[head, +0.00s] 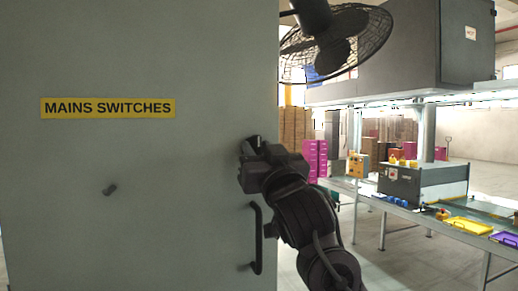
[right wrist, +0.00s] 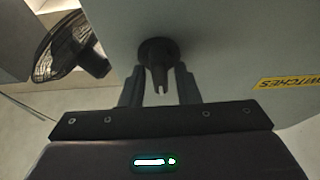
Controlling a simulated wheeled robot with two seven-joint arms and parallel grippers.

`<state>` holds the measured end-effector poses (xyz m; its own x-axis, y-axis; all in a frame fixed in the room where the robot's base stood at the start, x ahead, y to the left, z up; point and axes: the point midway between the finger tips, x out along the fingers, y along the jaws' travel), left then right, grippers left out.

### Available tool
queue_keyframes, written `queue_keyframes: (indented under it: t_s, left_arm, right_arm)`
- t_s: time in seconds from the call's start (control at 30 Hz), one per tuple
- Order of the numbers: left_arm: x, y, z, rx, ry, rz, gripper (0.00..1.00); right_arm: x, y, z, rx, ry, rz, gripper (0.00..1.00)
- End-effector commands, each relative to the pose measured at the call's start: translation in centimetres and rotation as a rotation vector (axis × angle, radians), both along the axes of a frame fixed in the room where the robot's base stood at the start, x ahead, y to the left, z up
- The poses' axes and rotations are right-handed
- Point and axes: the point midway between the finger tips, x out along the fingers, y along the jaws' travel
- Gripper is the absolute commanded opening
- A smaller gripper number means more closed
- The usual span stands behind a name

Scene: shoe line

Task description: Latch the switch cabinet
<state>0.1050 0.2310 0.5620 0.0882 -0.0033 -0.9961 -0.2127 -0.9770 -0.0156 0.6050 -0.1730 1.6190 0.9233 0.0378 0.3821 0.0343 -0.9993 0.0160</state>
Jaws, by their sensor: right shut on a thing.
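The switch cabinet (head: 140,230) is a large grey-green front that fills the left half of the head view. It bears a yellow "MAINS SWITCHES" label (head: 108,108), partly seen upside down in the right wrist view (right wrist: 290,83). My right gripper (head: 250,148) is at the front's right edge, above a black bar handle (head: 256,238). In the right wrist view its fingers (right wrist: 158,82) are on both sides of a dark round latch knob (right wrist: 157,52) and shut on its narrow stem. The gripper mostly hides the knob in the head view. My left gripper is out of view.
A caged fan (head: 335,45) hangs at the upper right. Behind are a workbench with a grey machine (head: 420,185) and pink boxes (head: 315,160). Floor between cabinet and bench looks clear.

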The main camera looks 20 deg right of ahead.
Motion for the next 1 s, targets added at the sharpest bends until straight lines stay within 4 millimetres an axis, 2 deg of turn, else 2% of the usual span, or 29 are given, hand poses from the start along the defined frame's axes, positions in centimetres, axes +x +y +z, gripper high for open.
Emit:
queue_keyframes:
  t_s: [0.2, 0.23, 0.27, 0.53, 0.63, 1.0]
  left_arm:
    - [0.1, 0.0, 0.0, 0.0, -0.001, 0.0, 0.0]
    - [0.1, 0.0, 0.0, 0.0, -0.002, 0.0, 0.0]
    - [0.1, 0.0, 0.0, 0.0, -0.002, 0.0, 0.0]
    - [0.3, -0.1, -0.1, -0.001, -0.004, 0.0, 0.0]
    - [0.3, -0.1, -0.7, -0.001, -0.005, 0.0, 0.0]
    - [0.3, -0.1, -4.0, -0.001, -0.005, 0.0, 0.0]
  right_arm:
    - [0.0, 0.0, 0.0, 0.0, -0.002, 0.0, 0.06]
    - [0.0, 0.0, 0.0, 0.0, -0.002, 0.0, 0.33]
    - [0.0, 0.0, 0.0, 0.0, -0.002, 0.0, 0.36]
    - [-0.1, 0.0, -0.1, 0.001, -0.001, 0.0, 0.36]
    - [-0.7, 0.0, -0.5, 0.001, -0.002, 0.001, 0.36]
    - [-6.0, -0.2, -2.9, 0.002, -0.003, 0.002, 0.36]
